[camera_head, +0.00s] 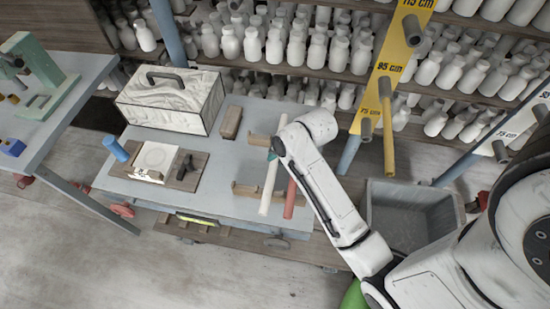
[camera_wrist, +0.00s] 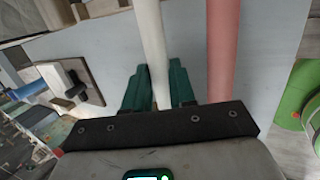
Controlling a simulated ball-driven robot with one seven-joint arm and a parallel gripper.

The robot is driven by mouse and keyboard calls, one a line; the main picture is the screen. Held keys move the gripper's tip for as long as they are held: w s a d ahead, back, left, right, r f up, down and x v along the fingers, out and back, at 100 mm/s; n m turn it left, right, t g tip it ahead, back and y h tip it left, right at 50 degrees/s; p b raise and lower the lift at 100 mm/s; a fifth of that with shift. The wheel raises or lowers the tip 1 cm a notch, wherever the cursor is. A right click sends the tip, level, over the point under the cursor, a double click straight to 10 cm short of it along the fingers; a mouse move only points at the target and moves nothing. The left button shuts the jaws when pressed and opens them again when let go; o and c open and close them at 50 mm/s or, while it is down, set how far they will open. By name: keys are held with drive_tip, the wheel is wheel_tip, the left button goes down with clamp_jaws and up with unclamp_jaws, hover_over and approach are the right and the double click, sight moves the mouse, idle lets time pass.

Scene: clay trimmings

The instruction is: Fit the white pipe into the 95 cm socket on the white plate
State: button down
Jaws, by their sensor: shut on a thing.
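The white pipe (camera_head: 269,187) lies in wooden rests (camera_head: 247,189) on the grey-blue table. My gripper (camera_head: 273,155) is at its upper part, with the arm reaching in from the right. In the wrist view, the green fingers of my gripper (camera_wrist: 159,70) are on either side of the white pipe (camera_wrist: 151,38) and shut on it. The white plate (camera_head: 520,125) is at the right edge, with a "75 cm" label and stub sockets (camera_head: 500,151). A higher socket (camera_head: 540,112) shows partly; its label is cut off by the frame.
A red pipe (camera_head: 290,198) lies close beside the white pipe. A yellow plate (camera_head: 390,65) carries several sockets, one holding a yellow pipe (camera_head: 389,140). A grey bin (camera_head: 410,212) stands below. Shelves of white bottles (camera_head: 290,45) fill the back; a box (camera_head: 170,98) stands on the table.

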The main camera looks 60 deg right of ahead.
idle(0.3)
wheel_tip(320, 180, up, 10)
idle(0.5)
